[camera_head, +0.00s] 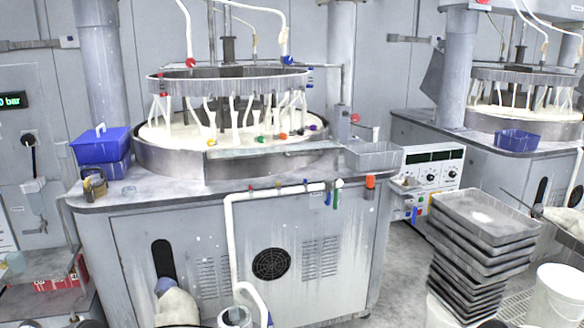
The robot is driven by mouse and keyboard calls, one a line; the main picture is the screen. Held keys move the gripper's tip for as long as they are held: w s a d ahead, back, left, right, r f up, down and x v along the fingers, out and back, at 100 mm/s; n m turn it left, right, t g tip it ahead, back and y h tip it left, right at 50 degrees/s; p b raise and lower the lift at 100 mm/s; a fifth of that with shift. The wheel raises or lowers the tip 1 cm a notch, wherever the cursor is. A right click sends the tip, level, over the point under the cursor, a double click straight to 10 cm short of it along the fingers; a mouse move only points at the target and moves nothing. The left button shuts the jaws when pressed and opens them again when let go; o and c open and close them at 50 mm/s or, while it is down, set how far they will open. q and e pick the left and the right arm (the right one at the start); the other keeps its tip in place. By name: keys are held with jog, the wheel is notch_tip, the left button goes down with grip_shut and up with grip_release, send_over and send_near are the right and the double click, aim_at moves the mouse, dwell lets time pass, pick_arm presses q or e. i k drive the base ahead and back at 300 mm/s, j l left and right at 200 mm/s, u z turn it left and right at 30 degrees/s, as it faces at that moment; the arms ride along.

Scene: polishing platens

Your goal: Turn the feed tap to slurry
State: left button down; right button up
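A polishing machine (215,235) stands in the middle, with a round platen under a ring of white tubes. A white pipe (232,240) runs up its front panel and along the top edge. A red knob (190,62) and a blue knob (287,61) sit on hoses above the platen. I cannot tell which of these is the feed tap, and no slurry label is readable.
A blue box (101,146) stands on the machine's left deck. A stack of grey trays (482,250) and a white bucket (556,298) stand at the right. A control box (432,167) and a second machine (505,150) are behind. Floor between machine and trays is clear.

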aim_at(335, 191)
jog(key=i+l, duration=0.1)
jog(key=l, duration=0.2)
jog(key=i+l, duration=0.1)
jog(key=l, duration=0.15)
jog(key=i+l+u, duration=0.1)
jog(key=l, duration=0.2)
jog(key=i+l+u, duration=0.2)
jog(key=i+l, duration=0.4)
jog(key=i+l+u, duration=0.2)
jog(key=i+l, duration=0.35)
jog(key=l, duration=0.15)
jog(key=i+l, duration=0.15)
jog(key=i, duration=0.25)
jog(key=i+u, duration=0.05)
